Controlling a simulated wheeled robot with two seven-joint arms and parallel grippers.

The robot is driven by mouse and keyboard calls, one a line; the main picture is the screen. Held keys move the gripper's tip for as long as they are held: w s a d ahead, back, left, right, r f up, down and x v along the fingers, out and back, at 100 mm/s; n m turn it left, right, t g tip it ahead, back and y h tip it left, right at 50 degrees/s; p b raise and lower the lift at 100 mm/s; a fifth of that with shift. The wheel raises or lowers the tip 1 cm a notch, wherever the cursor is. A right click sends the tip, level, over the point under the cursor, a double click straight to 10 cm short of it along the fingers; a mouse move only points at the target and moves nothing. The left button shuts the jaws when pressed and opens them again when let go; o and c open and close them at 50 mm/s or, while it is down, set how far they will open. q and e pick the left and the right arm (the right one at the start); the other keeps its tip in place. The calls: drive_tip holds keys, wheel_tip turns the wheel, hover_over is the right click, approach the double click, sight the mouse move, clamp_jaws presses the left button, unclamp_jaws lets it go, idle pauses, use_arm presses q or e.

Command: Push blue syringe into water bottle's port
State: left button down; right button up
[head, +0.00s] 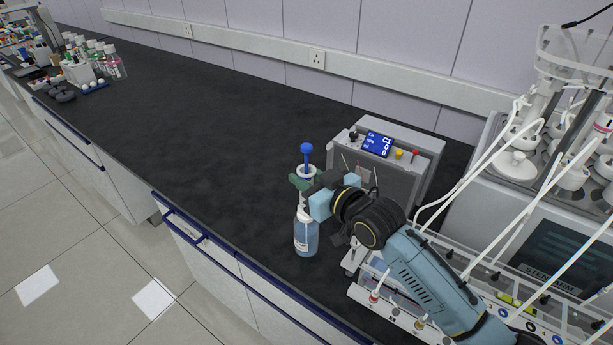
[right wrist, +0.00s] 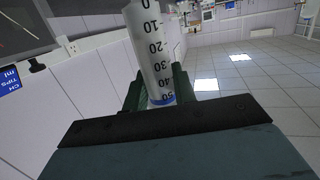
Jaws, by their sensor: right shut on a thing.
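The blue syringe (head: 306,150) stands upright, with its blue plunger top sticking up above my right gripper. My right gripper (head: 303,184) is shut on it, with green fingers around the barrel. In the right wrist view the white barrel (right wrist: 151,45) with black scale marks stands between the green fingers, and a blue band shows at its lower end. The water bottle (head: 306,238), with blue liquid and a white label, stands on the dark bench directly below the gripper. The gripper hides part of the syringe; I cannot tell whether its tip is in the port. My left gripper is out of view.
A grey box with a blue display (head: 378,144) stands just behind my right gripper. A white rack (head: 375,297) with tubing is to the right, by a large reactor unit (head: 560,235). The bench to the left is clear up to distant bottles (head: 112,62).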

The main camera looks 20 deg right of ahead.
drive_tip(key=shift+f, duration=0.15)
drive_tip(key=o, duration=1)
drive_tip(key=v, duration=1.3)
drive_tip(key=shift+s+d+b, duration=0.1)
drive_tip(key=shift+s+b, duration=0.1)
drive_tip(key=shift+b, duration=0.1)
